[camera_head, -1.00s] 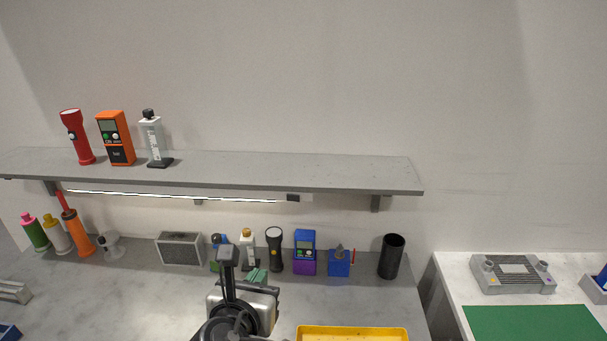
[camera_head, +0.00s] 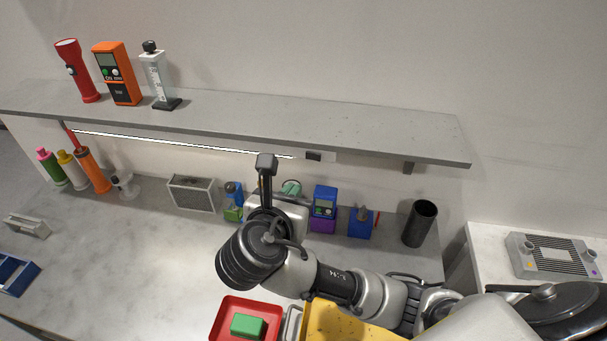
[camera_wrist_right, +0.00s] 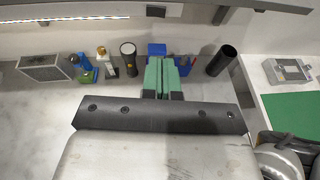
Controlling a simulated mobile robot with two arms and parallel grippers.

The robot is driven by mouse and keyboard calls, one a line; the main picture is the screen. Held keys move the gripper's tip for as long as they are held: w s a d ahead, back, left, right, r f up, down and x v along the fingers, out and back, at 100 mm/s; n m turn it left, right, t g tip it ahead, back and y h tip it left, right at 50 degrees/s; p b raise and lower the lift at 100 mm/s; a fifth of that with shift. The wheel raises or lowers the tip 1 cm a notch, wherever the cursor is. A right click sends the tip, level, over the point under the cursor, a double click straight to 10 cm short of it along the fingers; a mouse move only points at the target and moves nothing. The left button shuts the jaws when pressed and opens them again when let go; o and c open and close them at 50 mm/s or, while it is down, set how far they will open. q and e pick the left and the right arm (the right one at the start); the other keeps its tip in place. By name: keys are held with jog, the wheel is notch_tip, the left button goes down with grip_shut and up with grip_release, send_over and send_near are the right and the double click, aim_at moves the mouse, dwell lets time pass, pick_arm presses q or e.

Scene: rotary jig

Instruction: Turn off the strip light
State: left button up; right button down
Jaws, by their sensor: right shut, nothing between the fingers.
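The strip light (camera_head: 180,142) is a thin bright white line under the grey shelf, and it is lit. It also shows in the wrist view (camera_wrist_right: 70,18). A small black box (camera_head: 313,156) sits at its right end, and shows as a dark block at the top of the wrist view (camera_wrist_right: 156,10). My right gripper (camera_head: 291,187) has green fingers and is below the shelf, lower than the black box and apart from it in the picture. In the wrist view its fingers (camera_wrist_right: 168,70) are together and empty. My left gripper is not in view.
The shelf (camera_head: 330,125) overhangs the bench; a bracket (camera_head: 408,167) hangs near its right end. A blue-purple meter (camera_head: 324,209), a blue box (camera_head: 360,223) and a black cup (camera_head: 420,223) stand along the wall. Red and yellow trays (camera_head: 219,325) lie in front.

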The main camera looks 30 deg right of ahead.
aim_at(317, 157)
jog(key=p+x, duration=0.1)
jog(key=x, duration=0.3)
jog(key=p+x, duration=0.1)
jog(key=x, duration=0.3)
jog(key=r+p+x, duration=0.1)
jog(key=x, duration=0.4)
jog(key=shift+w+d, duration=0.15)
jog(key=shift+d, duration=0.1)
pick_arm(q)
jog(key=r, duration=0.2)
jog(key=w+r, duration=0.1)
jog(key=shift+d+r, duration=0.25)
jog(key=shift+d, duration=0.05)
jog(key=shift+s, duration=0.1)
